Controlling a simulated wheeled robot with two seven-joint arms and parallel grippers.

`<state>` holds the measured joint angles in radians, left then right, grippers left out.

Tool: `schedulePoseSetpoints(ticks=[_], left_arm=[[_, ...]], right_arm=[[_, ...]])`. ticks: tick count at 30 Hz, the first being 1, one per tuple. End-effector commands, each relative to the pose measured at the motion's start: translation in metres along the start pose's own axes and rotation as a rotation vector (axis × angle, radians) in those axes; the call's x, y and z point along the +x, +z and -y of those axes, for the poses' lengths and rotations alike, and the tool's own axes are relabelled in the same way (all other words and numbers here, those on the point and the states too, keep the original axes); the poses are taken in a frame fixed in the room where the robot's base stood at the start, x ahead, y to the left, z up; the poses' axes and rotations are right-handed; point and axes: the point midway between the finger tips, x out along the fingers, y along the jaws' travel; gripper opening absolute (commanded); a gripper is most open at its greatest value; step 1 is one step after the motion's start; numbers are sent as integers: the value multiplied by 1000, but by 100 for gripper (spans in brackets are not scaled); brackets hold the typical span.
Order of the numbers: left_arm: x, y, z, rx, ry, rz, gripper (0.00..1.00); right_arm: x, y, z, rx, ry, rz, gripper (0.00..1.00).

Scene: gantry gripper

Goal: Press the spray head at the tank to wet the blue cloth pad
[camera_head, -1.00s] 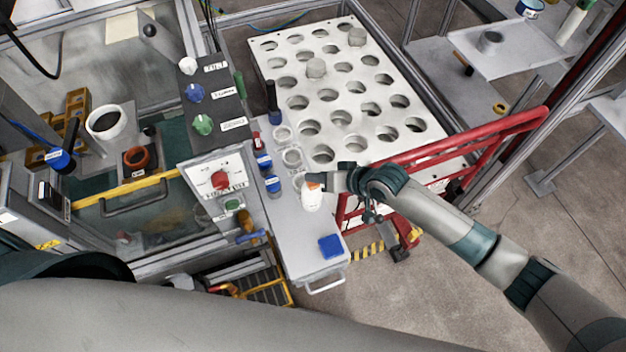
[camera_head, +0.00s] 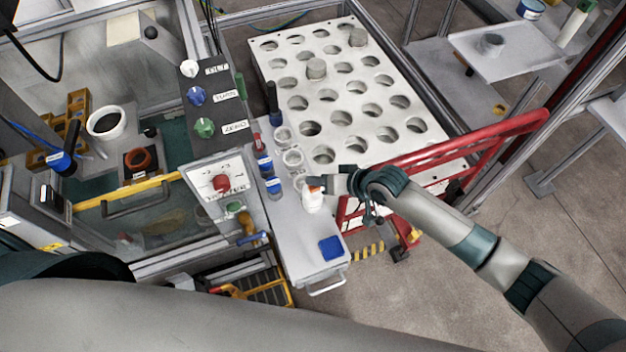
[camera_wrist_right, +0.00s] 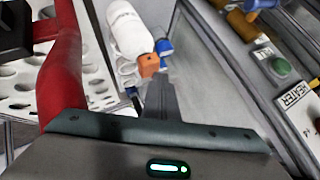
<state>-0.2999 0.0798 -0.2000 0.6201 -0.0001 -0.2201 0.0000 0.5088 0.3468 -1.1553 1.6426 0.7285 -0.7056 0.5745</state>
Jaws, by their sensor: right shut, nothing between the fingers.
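The white spray bottle (camera_head: 313,203) with an orange spray head (camera_head: 315,187) stands upright on the narrow grey side shelf. My right gripper (camera_head: 324,185) is shut and empty, its tips at the orange head from the right. In the right wrist view the shut fingers (camera_wrist_right: 160,88) lie just below the orange head (camera_wrist_right: 149,65), and the white bottle (camera_wrist_right: 129,30) is beyond. I cannot tell whether they touch. The blue cloth pad (camera_head: 331,248) lies flat near the shelf's front end, apart from the bottle. My left gripper is not in view.
Jars and blue-capped bottles (camera_head: 273,186) stand behind the spray bottle. A red rail (camera_head: 470,142) runs close beside my right arm. A control panel with a red knob (camera_head: 221,183) is left of the shelf. A perforated white plate (camera_head: 345,95) lies behind.

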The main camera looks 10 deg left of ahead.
Motion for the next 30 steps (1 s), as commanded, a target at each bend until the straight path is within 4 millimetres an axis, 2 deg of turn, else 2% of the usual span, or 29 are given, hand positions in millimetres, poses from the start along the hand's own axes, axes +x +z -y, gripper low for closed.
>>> schedulePoseSetpoints(ticks=[1, 17, 30], left_arm=[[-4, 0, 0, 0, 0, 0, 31], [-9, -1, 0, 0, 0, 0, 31], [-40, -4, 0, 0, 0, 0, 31]], right_arm=[[-5, -2, -10, 1, 19, 2, 0], [-11, -12, -8, -6, 17, -9, 0], [-31, -27, 13, -5, 9, -9, 0]])
